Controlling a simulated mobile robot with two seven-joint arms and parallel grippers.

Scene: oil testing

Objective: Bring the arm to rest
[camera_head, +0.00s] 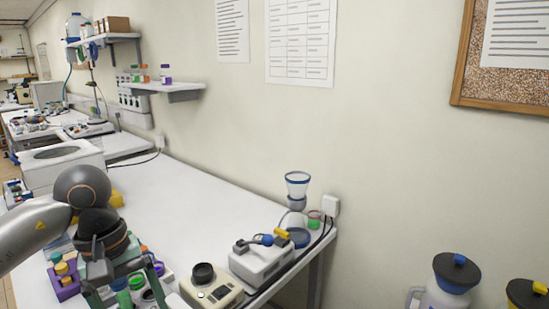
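My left arm (35,228) comes in from the left over the white bench (200,205). Its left gripper (126,294) points down at the bottom edge of the picture, above a crowd of small coloured containers. The two fingers stand wide apart, so it looks open. Their tips are cut off or hidden at the lower edge. A green-capped container (137,281) shows beside and between the fingers; I see no finger closed on it. My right arm and gripper are not in view.
A beige device with a black knob (203,274) and a white device (262,260) stand right of the gripper. A glass funnel apparatus (297,190) stands at the bench's far right corner. A purple rack (66,285) is left. The bench middle is clear.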

